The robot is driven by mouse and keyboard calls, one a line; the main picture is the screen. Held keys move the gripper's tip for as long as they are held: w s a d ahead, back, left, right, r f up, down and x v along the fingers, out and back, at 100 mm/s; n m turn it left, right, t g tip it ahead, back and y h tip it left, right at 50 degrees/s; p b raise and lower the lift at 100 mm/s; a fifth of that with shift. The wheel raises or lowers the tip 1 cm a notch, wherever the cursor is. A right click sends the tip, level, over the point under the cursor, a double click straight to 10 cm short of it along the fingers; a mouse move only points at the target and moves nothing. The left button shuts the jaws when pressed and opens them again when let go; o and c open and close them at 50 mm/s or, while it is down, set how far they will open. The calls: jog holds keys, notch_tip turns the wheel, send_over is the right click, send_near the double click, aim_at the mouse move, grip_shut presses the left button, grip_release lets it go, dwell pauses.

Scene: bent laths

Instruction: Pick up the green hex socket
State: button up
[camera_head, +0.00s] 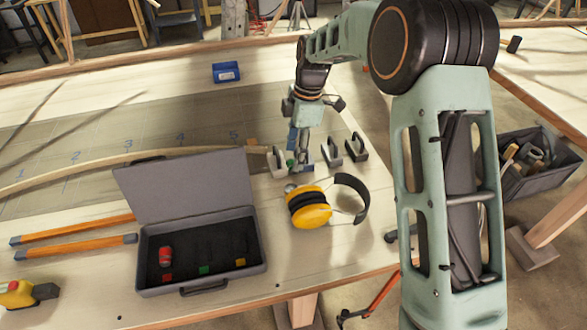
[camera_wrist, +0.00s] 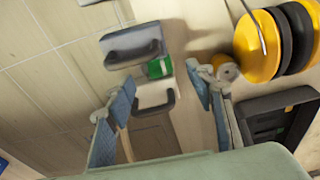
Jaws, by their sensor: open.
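The green hex socket (camera_wrist: 158,68) shows in the wrist view as a small green piece lying on the table, beside a grey clamp-like block (camera_wrist: 132,45). In the head view only a small bit of green (camera_head: 290,163) shows by my gripper (camera_head: 297,166). My gripper is open, its blue-padded fingers (camera_wrist: 160,84) spread in the wrist view. The socket lies between and a little beyond the fingertips, with nothing held. Whether a fingertip touches it cannot be told.
An open grey case (camera_head: 200,285) with a red socket (camera_head: 165,257) and coloured marks stands front left. Yellow earmuffs (camera_head: 312,216) lie close to my gripper. More grey blocks (camera_head: 356,148) stand to the right. A blue bin (camera_head: 226,78) stands farther back.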

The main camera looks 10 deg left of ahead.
aim_at(293, 160)
jog(key=shift+s+a+f, duration=0.1)
jog(key=shift+a+f, duration=0.05)
jog(key=shift+f, duration=0.65)
jog(key=shift+a+f, duration=0.1)
jog(key=shift+f, duration=0.65)
jog(key=shift+c, duration=0.5)
jog(key=c, duration=1.2)
jog(key=shift+r, duration=0.1)
